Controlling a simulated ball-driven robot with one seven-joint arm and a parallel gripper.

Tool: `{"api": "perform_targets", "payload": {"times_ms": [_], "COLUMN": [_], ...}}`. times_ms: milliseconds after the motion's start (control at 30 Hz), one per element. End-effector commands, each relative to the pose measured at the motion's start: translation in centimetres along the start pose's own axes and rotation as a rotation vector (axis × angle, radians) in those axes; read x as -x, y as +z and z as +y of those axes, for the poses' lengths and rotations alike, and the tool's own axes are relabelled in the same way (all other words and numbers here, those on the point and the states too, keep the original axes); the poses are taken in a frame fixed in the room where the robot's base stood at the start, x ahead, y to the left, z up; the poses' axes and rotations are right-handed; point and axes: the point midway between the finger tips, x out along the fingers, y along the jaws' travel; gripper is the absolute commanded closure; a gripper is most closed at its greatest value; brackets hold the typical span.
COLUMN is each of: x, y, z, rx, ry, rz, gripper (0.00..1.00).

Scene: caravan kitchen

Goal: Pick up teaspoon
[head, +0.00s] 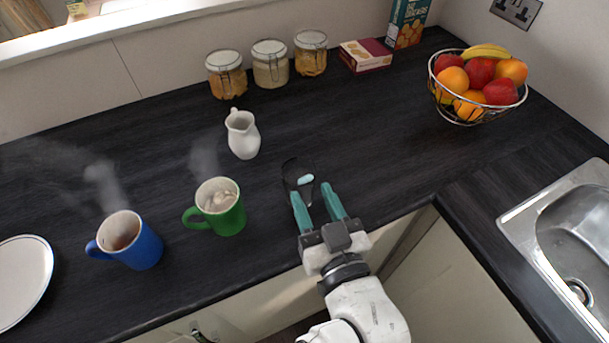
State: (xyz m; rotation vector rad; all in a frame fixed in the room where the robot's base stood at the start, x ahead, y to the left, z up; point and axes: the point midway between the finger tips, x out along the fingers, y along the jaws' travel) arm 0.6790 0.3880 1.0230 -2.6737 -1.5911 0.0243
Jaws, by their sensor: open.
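A small pale blue-white piece (305,179) shows just beyond my fingertips, by a thin dark curved shape that blends into the black worktop. It may be part of the teaspoon, but it is too small to be sure. No other spoon is clear to see. My gripper (312,191) has two teal fingers, spread apart and empty, pointing away over the front edge of the worktop. The pale piece lies just past the fingertips, roughly in line with the gap. I cannot tell how high the fingers are above the worktop.
A steaming green mug (226,218) stands left of my gripper, a steaming blue mug (143,251) farther left. A white jug (243,136) stands behind. Jars (271,70) and boxes line the back. A fruit basket (476,121) and sink (540,205) are right. The worktop (375,130) between is clear.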

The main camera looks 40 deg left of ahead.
Motion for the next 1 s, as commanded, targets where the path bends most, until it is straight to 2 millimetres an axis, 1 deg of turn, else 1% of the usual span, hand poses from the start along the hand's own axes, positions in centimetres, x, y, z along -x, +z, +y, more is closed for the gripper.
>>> {"api": "perform_targets", "payload": {"times_ms": [33, 100, 333, 500, 633, 767, 967, 1000], "x": [-0.8, -1.4, -2.9, -5.2, -6.6, -7.2, -7.2, -7.2], "y": [-0.2, -0.1, -0.1, -0.2, 0.0, 0.2, 0.2, 0.2], "z": [0.0, 0.0, 0.1, 0.2, 0.2, 0.2, 0.3, 0.3], "rx": [0.000, -0.001, 0.000, 0.001, -0.001, -0.001, -0.001, -0.001], "ry": [-0.001, -0.001, 0.000, -0.001, 0.000, 0.001, 0.001, 0.001], "rz": [-0.001, -0.001, -0.002, -0.002, -0.002, -0.002, -0.002, -0.002], "gripper": [0.55, 0.55, 0.55, 0.55, 0.55, 0.55, 0.55, 0.58]}}
